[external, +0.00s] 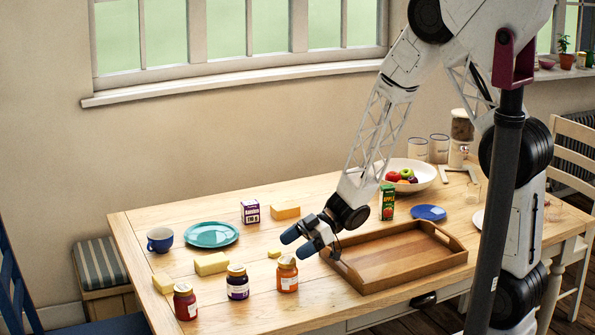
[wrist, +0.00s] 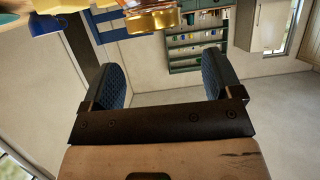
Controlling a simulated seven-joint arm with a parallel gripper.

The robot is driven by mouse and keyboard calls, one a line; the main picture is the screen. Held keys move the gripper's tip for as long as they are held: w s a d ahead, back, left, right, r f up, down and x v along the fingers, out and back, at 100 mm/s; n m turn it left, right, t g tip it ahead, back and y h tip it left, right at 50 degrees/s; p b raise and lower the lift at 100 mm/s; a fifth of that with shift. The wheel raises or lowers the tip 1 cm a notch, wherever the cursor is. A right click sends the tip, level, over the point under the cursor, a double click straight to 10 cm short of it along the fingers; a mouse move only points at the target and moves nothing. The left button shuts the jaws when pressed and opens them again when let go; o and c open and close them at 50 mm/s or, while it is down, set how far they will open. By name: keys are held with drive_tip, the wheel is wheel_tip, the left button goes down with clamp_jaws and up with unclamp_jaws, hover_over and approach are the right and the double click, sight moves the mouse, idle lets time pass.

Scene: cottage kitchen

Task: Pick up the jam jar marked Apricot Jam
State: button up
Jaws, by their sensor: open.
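Three jam jars stand near the front of the table: a red one (external: 185,301), a dark purple one (external: 237,282) and an orange one (external: 287,274). Their label text is too small to read; the orange jar's colour fits apricot. My gripper (external: 298,243) is open and empty, above and behind the orange jar in the external view, apart from it. In the wrist view my gripper's two blue fingers (wrist: 162,75) are spread wide. An amber jar (wrist: 151,20) shows at the top edge of that view, partly cut off and beyond the fingertips.
A wooden tray (external: 350,278) lies right of the jars. Yellow blocks (external: 211,263), a teal plate (external: 211,234), a blue mug (external: 160,239), a purple carton (external: 250,211) and a green carton (external: 388,202) stand around. A fruit bowl (external: 426,173) is farther back.

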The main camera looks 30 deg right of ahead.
sight(291, 259)
drive_tip(key=shift+f, duration=0.1)
drive_tip(key=shift+f, duration=0.4)
drive_tip(key=shift+a+f, duration=0.25)
drive_tip(key=shift+f, duration=0.5)
drive_tip(key=shift+a+f, duration=0.25)
drive_tip(key=shift+f, duration=0.45)
drive_tip(key=shift+x, duration=1)
drive_tip(key=shift+c, duration=0.2)
